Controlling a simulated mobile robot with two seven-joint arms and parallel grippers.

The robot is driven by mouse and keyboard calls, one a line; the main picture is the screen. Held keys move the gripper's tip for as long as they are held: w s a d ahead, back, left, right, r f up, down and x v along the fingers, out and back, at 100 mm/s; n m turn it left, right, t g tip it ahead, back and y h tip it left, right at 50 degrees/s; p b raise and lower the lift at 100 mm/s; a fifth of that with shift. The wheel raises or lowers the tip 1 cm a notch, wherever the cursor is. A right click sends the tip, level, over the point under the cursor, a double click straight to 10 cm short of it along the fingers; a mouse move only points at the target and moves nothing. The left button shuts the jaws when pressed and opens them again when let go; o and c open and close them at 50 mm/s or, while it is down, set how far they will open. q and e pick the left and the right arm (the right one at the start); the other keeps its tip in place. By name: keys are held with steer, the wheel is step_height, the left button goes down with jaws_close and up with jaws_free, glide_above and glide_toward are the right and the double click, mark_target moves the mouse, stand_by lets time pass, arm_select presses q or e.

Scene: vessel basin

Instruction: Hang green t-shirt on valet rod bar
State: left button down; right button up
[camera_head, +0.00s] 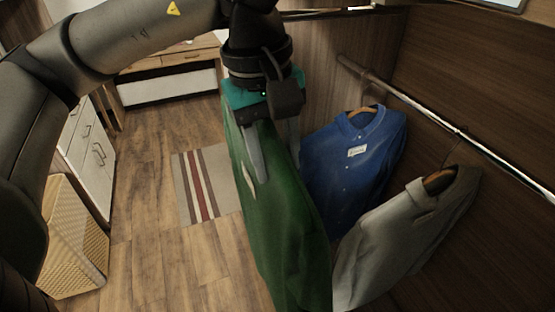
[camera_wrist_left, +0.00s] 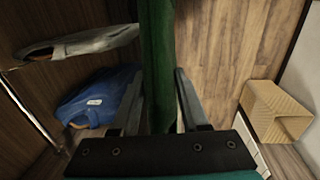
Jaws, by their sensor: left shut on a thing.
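The green t-shirt (camera_head: 275,230) hangs down long and folded narrow from my left gripper (camera_head: 274,158). The gripper is shut on it, with one finger on each side; in the left wrist view the green t-shirt (camera_wrist_left: 157,60) runs up between the fingers. A shiny metal bar (camera_head: 440,121) runs along the wall to the right of the gripper, apart from the t-shirt. The bar also shows at the left edge of the left wrist view (camera_wrist_left: 33,118). My right gripper is not in view.
A blue shirt (camera_head: 345,175) and a grey shirt (camera_head: 395,245) hang on hangers below the bar, right of the green t-shirt. A wicker basket (camera_head: 75,240) and white drawers (camera_head: 88,150) stand at the left. A striped rug (camera_head: 195,190) lies on the floor.

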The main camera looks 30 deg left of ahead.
mark_target(274, 139)
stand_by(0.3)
arm_select(q)
steer(key=shift+c, duration=1.6)
jaws_free()
steer(key=shift+f, duration=0.1)
steer(key=r, duration=0.7)
steer(key=shift+s+a, duration=0.25)
steer(key=shift+s, duration=0.05)
step_height(274, 139, up, 8)
steer(key=p, duration=0.2)
steer(key=shift+s+a, duration=0.45)
